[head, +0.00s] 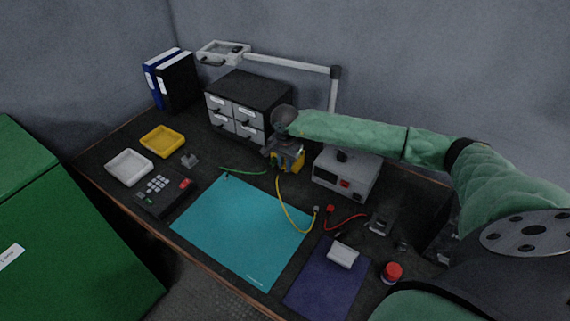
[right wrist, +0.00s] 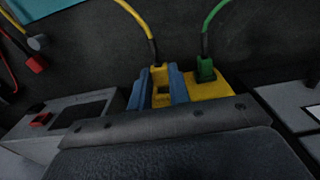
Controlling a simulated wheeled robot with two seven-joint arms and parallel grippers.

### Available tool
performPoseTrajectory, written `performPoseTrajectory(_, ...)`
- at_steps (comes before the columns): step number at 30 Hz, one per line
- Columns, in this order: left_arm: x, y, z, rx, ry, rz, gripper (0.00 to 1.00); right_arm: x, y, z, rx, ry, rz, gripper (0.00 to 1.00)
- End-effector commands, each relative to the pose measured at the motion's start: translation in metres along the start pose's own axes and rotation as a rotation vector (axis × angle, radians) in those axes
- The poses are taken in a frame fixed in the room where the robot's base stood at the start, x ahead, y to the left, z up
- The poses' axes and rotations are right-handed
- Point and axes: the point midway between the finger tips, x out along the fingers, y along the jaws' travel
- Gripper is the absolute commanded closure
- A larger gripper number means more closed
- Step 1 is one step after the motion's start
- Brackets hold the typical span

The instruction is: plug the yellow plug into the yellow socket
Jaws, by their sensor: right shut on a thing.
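My right gripper (head: 283,147) reaches in from the right and is over a yellow block (head: 296,163) near the drawer unit. In the right wrist view its two blue fingers (right wrist: 161,90) are shut on the yellow plug (right wrist: 158,76). The plug's yellow cable (right wrist: 137,18) rises away from it; in the head view the cable curves toward the teal mat. The yellow block (right wrist: 212,91) shows right beside the fingers, with a green plug (right wrist: 206,70) at it. The yellow socket is hidden by the gripper; I cannot tell whether the plug is seated. My left gripper is out of view.
A grey box with a red switch (head: 345,176) stands close to the right of the gripper. The drawer unit (head: 248,105) is behind it. A red cable (head: 346,222) lies to the right. The teal mat (head: 240,228) in front is largely clear.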

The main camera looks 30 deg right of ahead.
Motion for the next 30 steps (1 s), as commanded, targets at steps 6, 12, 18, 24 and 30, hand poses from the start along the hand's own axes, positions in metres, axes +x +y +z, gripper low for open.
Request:
performPoseTrajectory(6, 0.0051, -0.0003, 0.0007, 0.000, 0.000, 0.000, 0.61, 0.0013, 0.0000, -0.0001, 0.000, 0.001, 0.000, 1.00)
performPoseTrajectory(12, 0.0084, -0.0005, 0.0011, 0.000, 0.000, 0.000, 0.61, 0.0006, -0.0001, -0.0001, 0.000, 0.000, 0.000, 1.00)
performPoseTrajectory(18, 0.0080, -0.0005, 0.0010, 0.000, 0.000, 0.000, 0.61, -0.0001, 0.0000, 0.0000, 0.000, 0.000, 0.000, 1.00)
performPoseTrajectory(24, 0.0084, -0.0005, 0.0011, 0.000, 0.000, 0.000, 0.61, 0.0001, 0.0000, -0.0004, 0.000, 0.000, 0.000, 1.00)
performPoseTrajectory(30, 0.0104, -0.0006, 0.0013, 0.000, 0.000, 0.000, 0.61, 0.0004, -0.0001, -0.0030, 0.000, 0.000, 0.000, 1.00)
